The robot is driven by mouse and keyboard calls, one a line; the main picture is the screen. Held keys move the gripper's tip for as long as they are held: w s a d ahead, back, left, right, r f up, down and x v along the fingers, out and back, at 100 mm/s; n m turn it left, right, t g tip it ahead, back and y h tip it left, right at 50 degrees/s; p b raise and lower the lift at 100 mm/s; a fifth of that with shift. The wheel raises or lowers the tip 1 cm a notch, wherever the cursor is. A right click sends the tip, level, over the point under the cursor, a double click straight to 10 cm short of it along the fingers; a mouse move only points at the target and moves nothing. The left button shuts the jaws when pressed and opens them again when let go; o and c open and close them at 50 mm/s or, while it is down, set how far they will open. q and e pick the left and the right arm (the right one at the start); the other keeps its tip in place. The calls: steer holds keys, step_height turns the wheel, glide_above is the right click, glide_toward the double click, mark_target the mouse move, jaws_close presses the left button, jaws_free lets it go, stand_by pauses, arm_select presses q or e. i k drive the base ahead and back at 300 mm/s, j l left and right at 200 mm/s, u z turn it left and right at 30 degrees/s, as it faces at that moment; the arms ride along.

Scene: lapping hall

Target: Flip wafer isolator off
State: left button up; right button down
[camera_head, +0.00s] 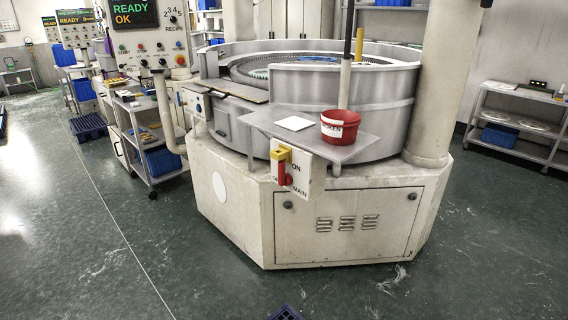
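The isolator is a white box (310,176) on the front of the lapping machine (330,215), just below the edge of a grey shelf. It carries a yellow part (280,152) and a red handle (281,174) that points roughly down. The lettering ON shows to the right of the handle, MAIN shows lower right, and a partly hidden word starting with O is at lower left. Neither of my grippers is in view, and nothing touches the handle.
A red bucket (341,128) and a white sheet (294,123) are on the grey shelf (262,118). A control panel (150,45) reading READY OK stands left. A cart (150,140) is at left, shelving (519,122) at right. The floor (120,260) in front is mostly clear.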

mark_target(285, 179)
steer(key=i+j+z, duration=0.2)
steer(key=i+j, duration=0.2)
steer(key=j, duration=0.25)
steer(key=i+j, duration=0.15)
steer(key=j, duration=0.2)
steer(key=i+j+z, duration=0.15)
steer(key=j, duration=0.2)
steer(key=i+j+z, duration=0.1)
steer(key=j, duration=0.3)
steer(key=i, duration=0.1)
